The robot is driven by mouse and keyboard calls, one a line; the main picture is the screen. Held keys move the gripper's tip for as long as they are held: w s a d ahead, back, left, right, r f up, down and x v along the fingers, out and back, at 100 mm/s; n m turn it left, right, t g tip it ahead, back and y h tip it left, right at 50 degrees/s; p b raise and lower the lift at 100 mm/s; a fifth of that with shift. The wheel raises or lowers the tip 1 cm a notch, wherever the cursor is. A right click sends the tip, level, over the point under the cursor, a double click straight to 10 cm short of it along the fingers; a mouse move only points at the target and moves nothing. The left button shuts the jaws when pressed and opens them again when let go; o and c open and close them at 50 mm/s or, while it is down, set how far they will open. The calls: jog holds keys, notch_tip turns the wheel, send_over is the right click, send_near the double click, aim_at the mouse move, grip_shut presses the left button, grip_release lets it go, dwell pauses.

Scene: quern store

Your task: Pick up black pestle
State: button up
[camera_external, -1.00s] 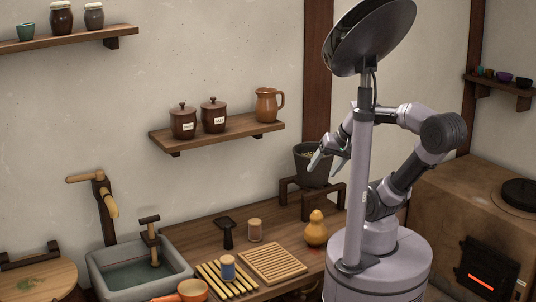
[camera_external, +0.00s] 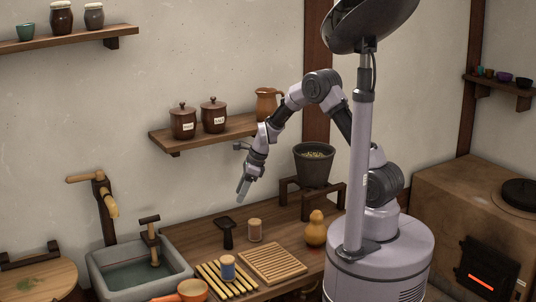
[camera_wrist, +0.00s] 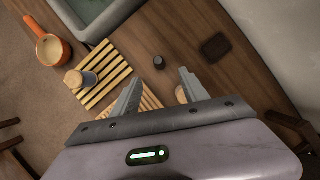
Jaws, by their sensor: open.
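The black pestle (camera_external: 228,240) stands upright on the wooden counter, just in front of a dark square piece. In the wrist view the pestle (camera_wrist: 159,62) shows from above as a small dark round shape. My gripper (camera_external: 243,190) is above the counter, higher than the pestle and slightly right of it in the external view, pointing down. In the wrist view its two fingers (camera_wrist: 160,80) are spread with nothing between them, and the pestle lies just beyond the gap between the tips.
The dark square piece (camera_wrist: 215,47) lies toward the wall. A small jar (camera_external: 255,231) stands right of the pestle, partly behind a finger in the wrist view. Slatted racks (camera_external: 287,267), a blue-banded jar (camera_external: 228,268), an orange pan (camera_external: 193,290), a gourd (camera_external: 316,230) and a sink (camera_external: 112,272) surround it.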

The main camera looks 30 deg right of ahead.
jog(key=b, duration=0.5)
send_near(225, 233)
jog(key=shift+m, duration=0.4)
jog(key=f, duration=0.1)
jog(key=w+a+f, duration=0.1)
jog(key=f, duration=0.1)
jog(key=w+f, duration=0.1)
jog(key=shift+w+a+f, duration=0.15)
jog(key=shift+f, duration=0.25)
jog(key=x, duration=0.1)
jog(key=b+x, duration=0.1)
jog(key=x, duration=0.1)
jog(key=b+x, duration=0.1)
jog(key=x, duration=0.1)
jog(key=shift+s+f, duration=0.2)
jog(key=shift+s, duration=0.05)
jog(key=shift+w+f, duration=0.1)
jog(key=shift+w, duration=0.05)
jog(key=shift+c, duration=0.6)
grip_shut()
